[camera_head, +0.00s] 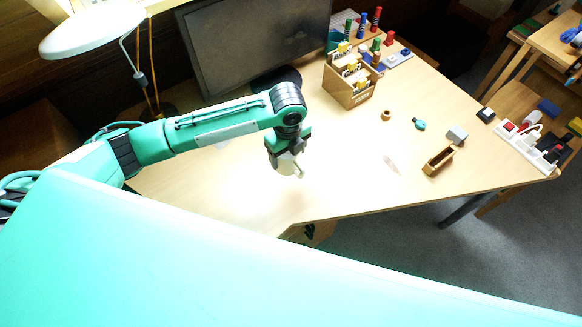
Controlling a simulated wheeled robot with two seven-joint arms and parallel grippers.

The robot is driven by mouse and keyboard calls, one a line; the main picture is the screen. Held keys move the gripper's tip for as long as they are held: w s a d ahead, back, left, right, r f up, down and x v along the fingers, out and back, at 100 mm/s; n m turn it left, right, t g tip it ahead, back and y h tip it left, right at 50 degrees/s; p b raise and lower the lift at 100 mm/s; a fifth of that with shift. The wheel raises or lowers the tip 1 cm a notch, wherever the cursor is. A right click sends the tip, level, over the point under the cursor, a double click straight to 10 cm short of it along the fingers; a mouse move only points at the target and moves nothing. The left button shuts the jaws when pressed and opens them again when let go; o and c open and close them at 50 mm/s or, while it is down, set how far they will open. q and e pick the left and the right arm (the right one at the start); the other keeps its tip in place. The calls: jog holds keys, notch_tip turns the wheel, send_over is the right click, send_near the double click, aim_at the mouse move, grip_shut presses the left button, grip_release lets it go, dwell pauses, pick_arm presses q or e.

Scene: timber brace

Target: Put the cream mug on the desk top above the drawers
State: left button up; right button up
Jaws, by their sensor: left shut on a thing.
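The cream mug (287,168) is in my left gripper (285,160), which is shut on it. The gripper points down over the pale wooden desk top (340,195), left of the middle of the view. The mug's upper part is hidden by the gripper's fingers. I cannot tell whether the mug touches the desk or hangs just above it. The drawers are not clearly visible; a small brown wooden part (322,233) shows below the desk's front edge. My right gripper is not in view.
A monitor (255,45) and a white lamp (95,30) stand at the back. A wooden card box (349,88), a small wooden tray (438,161) and a white power strip (527,145) are to the right. The desk around the mug is clear.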

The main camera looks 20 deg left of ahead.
pick_arm(q)
notch_tip(320, 180, down, 10)
jog(key=shift+f+p, duration=0.2)
jog(key=shift+p, duration=0.55)
jog(key=shift+f, duration=0.25)
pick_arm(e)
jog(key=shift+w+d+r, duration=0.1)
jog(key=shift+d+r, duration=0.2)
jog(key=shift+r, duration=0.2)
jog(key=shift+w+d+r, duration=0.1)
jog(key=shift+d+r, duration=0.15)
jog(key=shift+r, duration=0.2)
pick_arm(q)
jog(key=shift+f, duration=0.15)
jog(key=o, duration=1.1)
jog(key=shift+o, duration=0.2)
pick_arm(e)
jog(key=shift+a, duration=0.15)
